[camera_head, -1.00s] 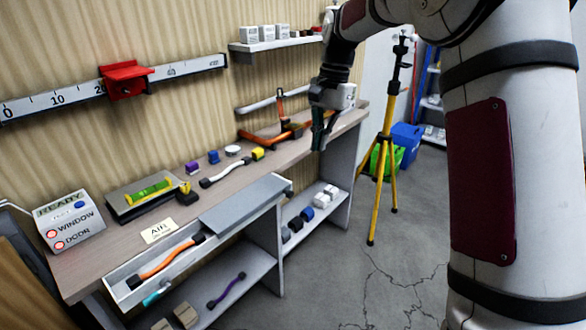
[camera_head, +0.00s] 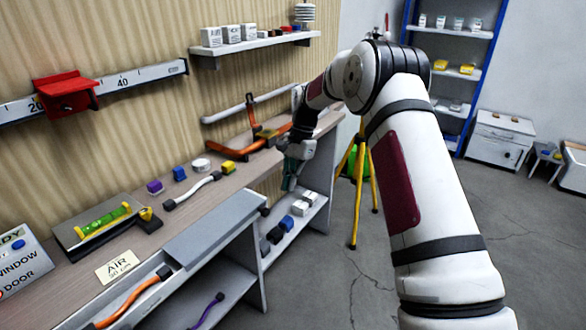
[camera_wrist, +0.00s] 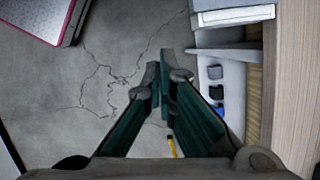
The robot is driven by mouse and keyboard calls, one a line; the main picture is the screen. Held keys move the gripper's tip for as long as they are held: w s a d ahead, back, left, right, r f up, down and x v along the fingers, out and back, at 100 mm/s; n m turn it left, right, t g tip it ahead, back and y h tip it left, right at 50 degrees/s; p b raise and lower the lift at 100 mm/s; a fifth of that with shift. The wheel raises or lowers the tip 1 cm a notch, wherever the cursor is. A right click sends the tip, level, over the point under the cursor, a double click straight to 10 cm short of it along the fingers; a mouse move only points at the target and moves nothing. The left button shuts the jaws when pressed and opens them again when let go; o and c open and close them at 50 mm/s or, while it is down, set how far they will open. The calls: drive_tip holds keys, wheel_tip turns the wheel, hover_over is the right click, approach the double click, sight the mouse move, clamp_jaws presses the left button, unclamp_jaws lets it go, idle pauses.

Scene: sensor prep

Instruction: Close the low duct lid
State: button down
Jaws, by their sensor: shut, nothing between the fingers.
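The low duct runs along the front edge of the workbench; its open left part (camera_head: 88,318) shows an orange-handled cable (camera_head: 130,297) inside. The flat grey lid (camera_head: 215,222) covers only the right part of the duct. Its end also seems to show at the top right of the wrist view (camera_wrist: 235,14). My gripper (camera_head: 288,186) is beyond the lid's right end, in front of the bench edge, pointing down. In the wrist view my gripper's green fingers (camera_wrist: 160,72) are together, with nothing held and apart from the lid.
White, blue and dark blocks (camera_head: 300,207) sit on the shelf under the bench. A yellow tripod (camera_head: 357,200) stands right of my gripper. An AIR label (camera_head: 117,265) and a green level (camera_head: 102,220) lie on the bench. The cracked floor in front is clear.

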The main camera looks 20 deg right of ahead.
drive_tip(key=s+a+f+p, duration=0.1)
drive_tip(key=s+a+f, duration=0.1)
drive_tip(key=a+f, duration=0.1)
drive_tip(key=shift+s+a+f, duration=0.15)
drive_tip(key=shift+a+f, duration=0.05)
drive_tip(key=shift+a, duration=0.5)
drive_tip(key=s+a+p, duration=0.3)
drive_tip(key=s+a, duration=0.5)
drive_tip(key=a, duration=0.3)
drive_tip(key=s+a+p, duration=0.4)
drive_tip(key=s+a, duration=0.4)
drive_tip(key=a, duration=0.2)
drive_tip(key=shift+a, duration=0.35)
drive_tip(key=shift+w, duration=0.1)
